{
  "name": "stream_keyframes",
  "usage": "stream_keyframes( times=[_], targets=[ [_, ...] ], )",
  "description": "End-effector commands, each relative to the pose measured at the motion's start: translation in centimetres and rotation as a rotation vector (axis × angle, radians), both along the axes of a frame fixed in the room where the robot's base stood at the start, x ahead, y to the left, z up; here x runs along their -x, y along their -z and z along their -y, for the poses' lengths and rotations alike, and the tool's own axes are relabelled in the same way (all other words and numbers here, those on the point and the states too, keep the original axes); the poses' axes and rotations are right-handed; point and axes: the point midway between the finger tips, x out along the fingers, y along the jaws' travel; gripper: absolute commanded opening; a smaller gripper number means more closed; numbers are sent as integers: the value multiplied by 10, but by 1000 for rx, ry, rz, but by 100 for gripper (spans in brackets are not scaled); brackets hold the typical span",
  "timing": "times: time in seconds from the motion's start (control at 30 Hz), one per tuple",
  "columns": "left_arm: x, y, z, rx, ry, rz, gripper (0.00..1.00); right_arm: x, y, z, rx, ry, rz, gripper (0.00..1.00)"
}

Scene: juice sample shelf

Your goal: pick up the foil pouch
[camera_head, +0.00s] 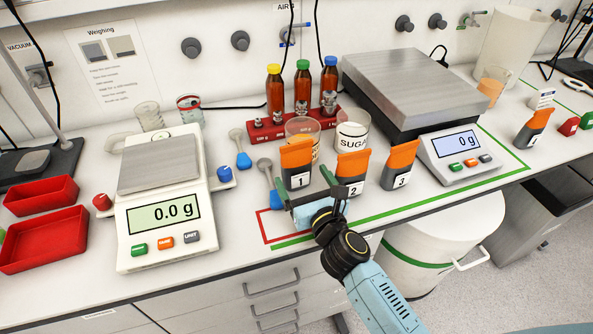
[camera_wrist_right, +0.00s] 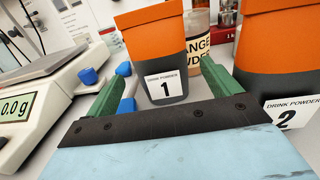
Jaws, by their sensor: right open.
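Orange-topped, dark foil pouches stand upright in a row on the bench. Pouch 1 (camera_head: 296,160) is at the left, pouch 2 (camera_head: 352,166) in the middle and pouch 3 (camera_head: 399,164) at the right. My right gripper (camera_head: 308,192) is open and empty, low in front of pouch 1. In the right wrist view, pouch 1 (camera_wrist_right: 158,50) shows between the spread green fingers, and pouch 2 (camera_wrist_right: 280,55) is just outside the right finger. I cannot tell whether the fingers reach pouch 1's sides. My left gripper is out of view.
A small scale (camera_head: 165,222) stands left of the pouches, and a large scale (camera_head: 405,95) behind right. The sugar tub (camera_head: 352,132), orange powder cup (camera_head: 303,127) and red rack (camera_head: 265,131) of bottles stand behind. Another pouch (camera_head: 533,128) is far right. The bench edge is close in front.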

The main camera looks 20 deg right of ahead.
Motion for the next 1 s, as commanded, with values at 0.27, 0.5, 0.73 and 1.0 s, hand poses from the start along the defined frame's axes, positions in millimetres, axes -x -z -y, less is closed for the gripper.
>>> stream_keyframes(
  times=[0.27, 0.5, 0.73, 1.0],
  targets=[
    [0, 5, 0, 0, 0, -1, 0, -39, 2, -3, 0, -1, 4, 89],
    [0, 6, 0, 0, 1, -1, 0, -50, 3, -4, 1, -1, 1, 89],
    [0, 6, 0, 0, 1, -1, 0, -50, 3, -4, 1, -1, 1, 76],
    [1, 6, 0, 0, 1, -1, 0, -50, 3, -4, 1, -1, 2, 40]
  ],
)
